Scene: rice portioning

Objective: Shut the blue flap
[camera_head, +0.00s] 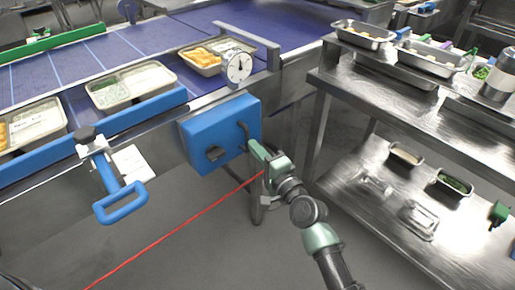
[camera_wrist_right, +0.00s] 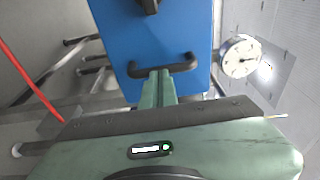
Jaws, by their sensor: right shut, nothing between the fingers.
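The blue flap (camera_head: 215,125) is on the side of the conveyor, below the clock-like dial; I cannot tell whether it stands open or shut. It has a black bar handle (camera_head: 243,131) near its right edge and a black latch-like block (camera_head: 215,153) lower down. In the right wrist view the blue panel (camera_wrist_right: 185,30) fills the upper middle, with the bar handle (camera_wrist_right: 150,70) across its edge. My right gripper (camera_head: 256,150) is shut and empty, its fingertips (camera_wrist_right: 160,73) right at the handle; contact is unclear. My left gripper is out of view.
The conveyor (camera_head: 100,60) carries several food trays. A round white dial (camera_head: 238,67) stands above the flap. A blue loop handle (camera_head: 121,203) juts out at left. A steel shelf (camera_head: 335,150) stands close at right. A red line (camera_head: 180,228) crosses above the open floor.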

